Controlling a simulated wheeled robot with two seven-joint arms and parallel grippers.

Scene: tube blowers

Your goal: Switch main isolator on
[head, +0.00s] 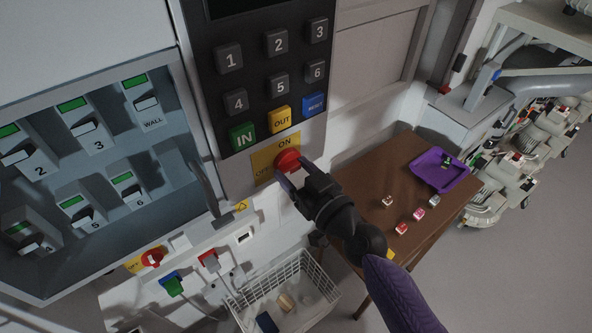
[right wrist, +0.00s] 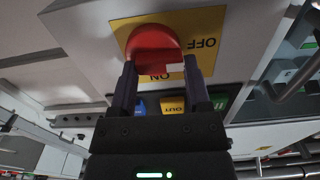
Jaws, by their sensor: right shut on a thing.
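A red rotary knob (head: 288,160) sits on a yellow plate (head: 264,159) marked ON at the top and OFF at the left, below the keypad. My right gripper (head: 294,173) is shut on this knob, one finger on each side. In the right wrist view the red knob (right wrist: 152,45) is between the two fingers of the gripper (right wrist: 160,75). My left gripper is out of view.
A keypad (head: 257,80) is directly above the held knob. An open breaker cabinet (head: 200,170) with a handle stands to the left. A white wire basket (head: 322,268) is below. A brown table (head: 372,180) with a purple tray (head: 440,170) and small cubes is at right.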

